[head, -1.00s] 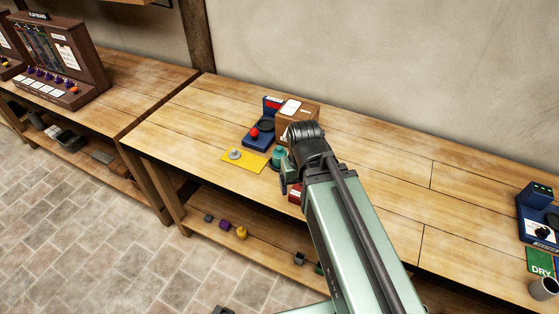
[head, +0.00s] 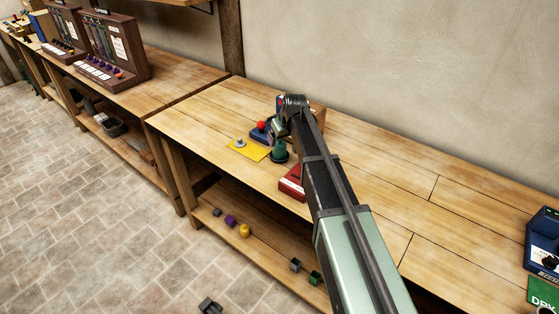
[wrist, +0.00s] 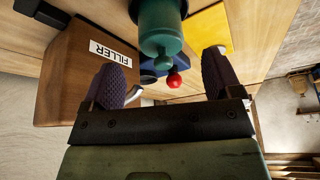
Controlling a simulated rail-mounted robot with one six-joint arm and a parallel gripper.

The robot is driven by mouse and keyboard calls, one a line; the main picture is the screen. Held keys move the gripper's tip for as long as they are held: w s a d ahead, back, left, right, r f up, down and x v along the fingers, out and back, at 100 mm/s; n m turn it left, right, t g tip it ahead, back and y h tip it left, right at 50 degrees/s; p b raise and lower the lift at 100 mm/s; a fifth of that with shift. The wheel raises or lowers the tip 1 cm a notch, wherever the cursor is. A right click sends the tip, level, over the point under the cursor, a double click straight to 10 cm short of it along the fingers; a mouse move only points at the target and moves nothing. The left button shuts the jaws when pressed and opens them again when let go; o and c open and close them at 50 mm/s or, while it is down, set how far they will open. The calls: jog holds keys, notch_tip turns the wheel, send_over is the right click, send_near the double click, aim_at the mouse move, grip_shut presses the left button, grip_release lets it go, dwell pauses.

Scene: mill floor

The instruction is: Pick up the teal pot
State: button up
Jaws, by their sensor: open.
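The teal pot (head: 279,150) stands on the workbench, near a red block, in the head view. In the wrist view the teal pot (wrist: 160,28) shows at the top centre, with a small knob towards me. My gripper (wrist: 165,78) is open, its two dark padded fingers apart. The pot is beyond the fingertips, roughly in line with the gap between them, and nothing is held. In the head view my arm hides the gripper's fingers.
A box labelled FILLER (wrist: 85,75) is close beside the left finger in the wrist view. A yellow sheet (head: 247,149) with a grey piece, a blue device with a red knob (head: 262,125) and a red block (head: 293,182) surround the pot. The bench's right middle is clear.

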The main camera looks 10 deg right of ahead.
aim_at(280, 144)
jog(key=shift+x, duration=0.9)
jog(key=shift+s+r, duration=0.1)
jog(key=shift+r, duration=0.05)
jog(key=b+x, duration=0.5)
jog(key=shift+f, duration=0.2)
jog(key=shift+r, duration=0.25)
jog(key=c, duration=1.3)
jog(key=shift+c, duration=0.2)
